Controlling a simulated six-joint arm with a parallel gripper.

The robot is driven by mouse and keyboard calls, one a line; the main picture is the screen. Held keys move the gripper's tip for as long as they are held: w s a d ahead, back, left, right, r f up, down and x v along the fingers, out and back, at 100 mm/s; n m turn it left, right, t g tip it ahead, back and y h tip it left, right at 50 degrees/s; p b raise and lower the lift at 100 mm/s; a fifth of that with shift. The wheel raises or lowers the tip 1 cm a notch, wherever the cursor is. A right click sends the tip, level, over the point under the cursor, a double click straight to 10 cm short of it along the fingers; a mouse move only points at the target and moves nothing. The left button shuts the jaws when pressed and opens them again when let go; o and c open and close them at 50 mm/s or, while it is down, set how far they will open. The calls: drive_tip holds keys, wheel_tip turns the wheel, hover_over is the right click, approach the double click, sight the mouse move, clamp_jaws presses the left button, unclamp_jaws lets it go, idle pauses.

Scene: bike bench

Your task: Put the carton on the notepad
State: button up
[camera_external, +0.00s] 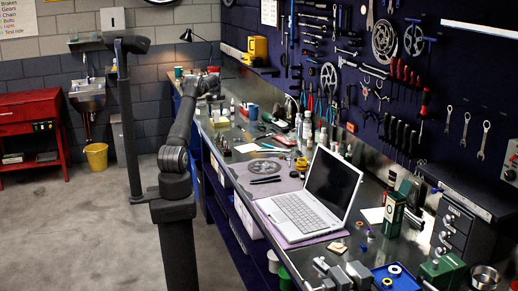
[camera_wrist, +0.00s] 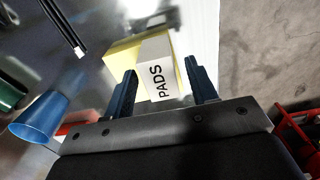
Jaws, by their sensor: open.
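A small white carton (camera_wrist: 158,72) marked PADS shows in the wrist view between my fingers. A flat yellow thing (camera_wrist: 122,51), which looks like the notepad, shows behind the carton and along its side. I cannot tell for sure whether the two touch. My gripper (camera_wrist: 163,88) is open, with one dark blue finger on each side of the carton and no clear grip on it. In the external view my gripper (camera_external: 211,97) is low over the far end of the bench.
A blue cup (camera_wrist: 40,118) and a red item (camera_wrist: 78,123) lie left of my gripper in the wrist view. The bench's edge and the floor (camera_wrist: 262,45) are to the right. An open laptop (camera_external: 310,200), bottles and tools crowd the nearer bench.

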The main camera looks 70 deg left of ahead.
sight(216, 112)
wheel_tip(216, 112, up, 10)
drive_tip(key=shift+f, duration=0.2)
drive_tip(key=shift+f, duration=0.15)
wheel_tip(216, 112, down, 12)
drive_tip(key=shift+f, duration=0.15)
drive_tip(key=shift+r, duration=1.55)
